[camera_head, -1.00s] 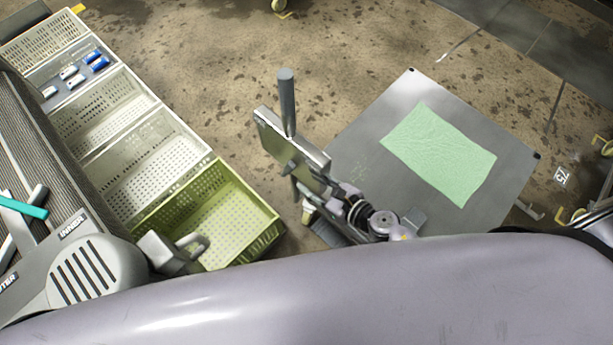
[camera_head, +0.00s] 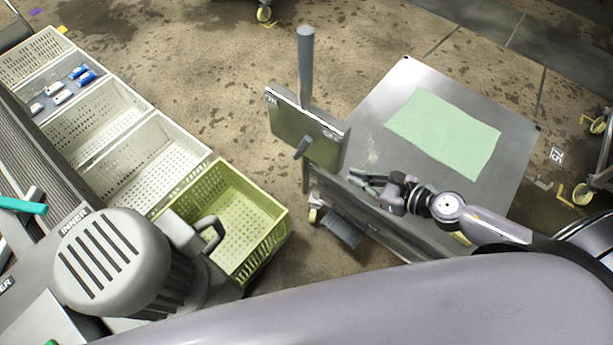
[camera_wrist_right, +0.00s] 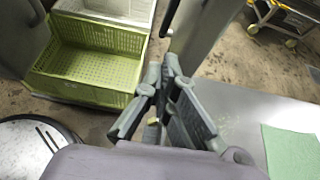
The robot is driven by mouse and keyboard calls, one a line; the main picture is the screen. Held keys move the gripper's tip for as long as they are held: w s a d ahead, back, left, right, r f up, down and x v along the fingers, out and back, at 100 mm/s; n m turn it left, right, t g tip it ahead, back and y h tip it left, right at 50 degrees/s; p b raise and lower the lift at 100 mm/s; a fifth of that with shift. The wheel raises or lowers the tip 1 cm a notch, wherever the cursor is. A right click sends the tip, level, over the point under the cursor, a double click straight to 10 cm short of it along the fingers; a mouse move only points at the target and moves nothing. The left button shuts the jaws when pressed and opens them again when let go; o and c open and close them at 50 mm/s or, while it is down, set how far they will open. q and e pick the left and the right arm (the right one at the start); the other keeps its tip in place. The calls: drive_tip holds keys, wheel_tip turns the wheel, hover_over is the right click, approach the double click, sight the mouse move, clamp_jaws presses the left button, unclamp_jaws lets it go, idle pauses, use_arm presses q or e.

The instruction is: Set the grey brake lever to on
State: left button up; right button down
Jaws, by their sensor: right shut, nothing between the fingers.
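The grey brake lever (camera_head: 306,65) is a thick round handle standing upright above a flat metal plate (camera_head: 287,128) at the corner of a cart. A label at the plate's upper left is too small to read surely. A short grey stub (camera_head: 302,147) sticks out of the plate's face. My right gripper (camera_head: 362,179) is shut and empty, right of and below the plate, apart from the lever, over the cart's near edge. In the right wrist view its fingers (camera_wrist_right: 164,72) are close together with nothing between them. My left gripper is out of view.
The cart's steel top (camera_head: 375,125) carries a green cloth (camera_head: 445,132). A green crate (camera_head: 283,232) and several white crates (camera_head: 204,150) line the left. A grey motor (camera_head: 105,262) is at lower left. Open floor lies behind the lever.

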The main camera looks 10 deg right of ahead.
drive_tip(key=p, duration=0.4)
approach(302, 148)
wheel_tip(302, 148, down, 5)
drive_tip(key=w+a, duration=0.1)
drive_tip(key=w, duration=0.1)
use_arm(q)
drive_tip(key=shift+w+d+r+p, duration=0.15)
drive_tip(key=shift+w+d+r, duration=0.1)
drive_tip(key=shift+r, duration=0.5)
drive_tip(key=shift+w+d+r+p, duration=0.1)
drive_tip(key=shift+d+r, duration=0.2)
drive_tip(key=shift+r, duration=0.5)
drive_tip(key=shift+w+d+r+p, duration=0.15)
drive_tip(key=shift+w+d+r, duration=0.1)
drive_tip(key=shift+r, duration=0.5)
use_arm(e)
drive_tip(key=shift+w+a+r, duration=0.2)
drive_tip(key=shift+w+a, duration=0.3)
drive_tip(key=shift+a, duration=0.1)
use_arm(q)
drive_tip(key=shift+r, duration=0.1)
use_arm(e)
drive_tip(key=shift+w, duration=0.1)
